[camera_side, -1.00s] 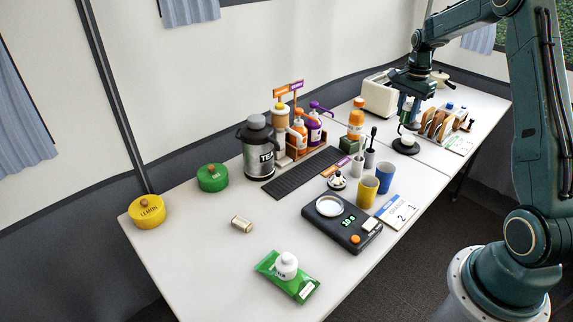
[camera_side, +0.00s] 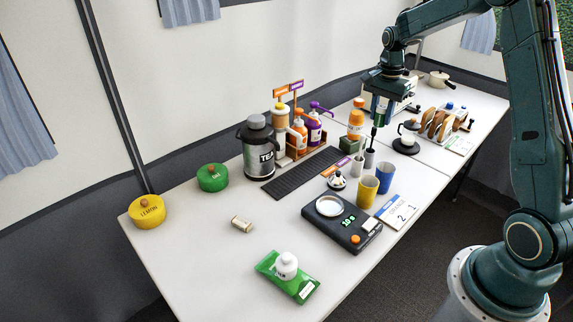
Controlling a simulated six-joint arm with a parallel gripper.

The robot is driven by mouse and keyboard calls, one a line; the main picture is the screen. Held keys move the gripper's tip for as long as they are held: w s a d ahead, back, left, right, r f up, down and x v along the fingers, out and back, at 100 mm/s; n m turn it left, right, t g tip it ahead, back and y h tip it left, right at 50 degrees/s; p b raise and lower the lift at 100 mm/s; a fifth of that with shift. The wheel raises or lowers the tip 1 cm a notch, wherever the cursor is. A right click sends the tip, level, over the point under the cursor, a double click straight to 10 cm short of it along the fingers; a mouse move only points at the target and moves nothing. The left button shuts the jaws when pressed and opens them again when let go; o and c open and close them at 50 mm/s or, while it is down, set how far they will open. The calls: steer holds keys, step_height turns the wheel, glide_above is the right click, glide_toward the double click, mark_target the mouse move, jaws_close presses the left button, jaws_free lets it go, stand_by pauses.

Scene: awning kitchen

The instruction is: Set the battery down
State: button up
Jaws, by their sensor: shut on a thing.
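My gripper (camera_side: 381,112) hangs above the far middle part of the white table (camera_side: 190,258), pointing down. It is shut on a small dark green thing (camera_side: 380,106), which I take to be the battery. The fingers hide much of it, so its shape and markings are unclear. It is held above the table, over the area of the grey cup (camera_side: 369,158) with a dark-handled tool in it. From this angle I cannot tell how close its lower end is to that tool.
An orange-capped bottle (camera_side: 355,123) stands just left of my gripper, and a round black stand (camera_side: 406,146) to the right. The table's left front has free room around a small beige cylinder (camera_side: 242,224).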

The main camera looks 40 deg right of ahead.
steer(key=a+r+n, duration=0.2)
steer(key=a+n, duration=0.2)
steer(key=a, duration=1.6)
steer(key=shift+s+a+n, duration=0.2)
steer(key=shift+s+n, duration=0.1)
steer(key=shift+s, duration=0.05)
step_height(320, 180, down, 16)
steer(key=shift+f, duration=0.1)
steer(key=shift+f, duration=1.85)
steer(key=shift+f, duration=0.2)
steer(key=o, duration=1)
steer(key=shift+o, duration=0.2)
